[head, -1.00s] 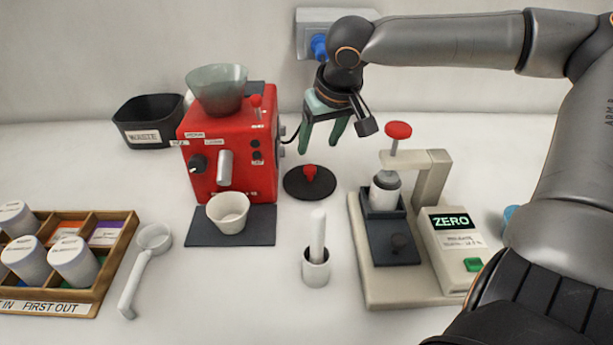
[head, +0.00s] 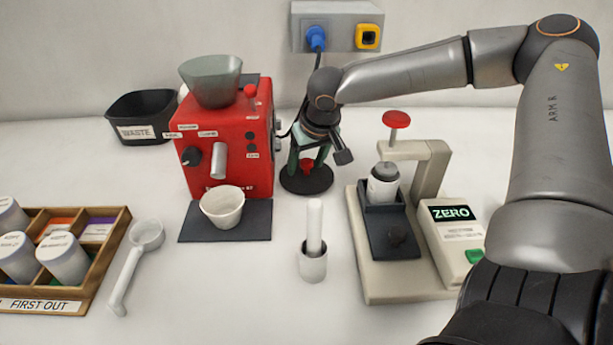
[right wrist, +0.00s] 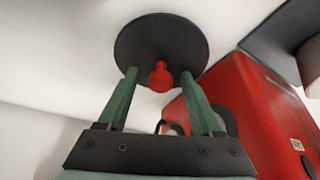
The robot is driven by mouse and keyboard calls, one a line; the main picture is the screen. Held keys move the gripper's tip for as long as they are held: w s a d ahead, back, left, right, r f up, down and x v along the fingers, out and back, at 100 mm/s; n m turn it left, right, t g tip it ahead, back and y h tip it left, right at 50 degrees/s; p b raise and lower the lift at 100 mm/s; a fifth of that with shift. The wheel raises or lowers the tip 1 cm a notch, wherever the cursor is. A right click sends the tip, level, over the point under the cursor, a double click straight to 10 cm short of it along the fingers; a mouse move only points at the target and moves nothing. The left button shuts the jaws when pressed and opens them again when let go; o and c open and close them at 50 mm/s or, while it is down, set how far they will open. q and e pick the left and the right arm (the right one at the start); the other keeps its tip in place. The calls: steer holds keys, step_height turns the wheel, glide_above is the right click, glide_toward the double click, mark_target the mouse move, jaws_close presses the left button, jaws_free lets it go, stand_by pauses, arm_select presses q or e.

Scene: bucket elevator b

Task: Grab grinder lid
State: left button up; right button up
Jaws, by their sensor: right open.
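The grinder lid is a black disc (head: 318,183) with a red knob (head: 306,166), lying flat on the white table just right of the red grinder (head: 228,150). My right gripper (head: 307,165) is over the lid, pointing down, its green fingers on either side of the knob. In the right wrist view the lid (right wrist: 135,50) lies beyond the fingertips, and its red knob (right wrist: 161,77) shows in the gap between the open fingers (right wrist: 158,80). I cannot tell whether the fingers touch the lid. My left gripper is not in view.
The grinder, with a clear hopper (head: 211,82) and a white cup (head: 223,206), stands close on the left. A white holder with a stick (head: 313,262) is in front. A beige press with a scale (head: 375,275) stands right. A socket box (head: 337,25) is behind.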

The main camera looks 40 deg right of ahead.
jaws_close()
stand_by(0.4)
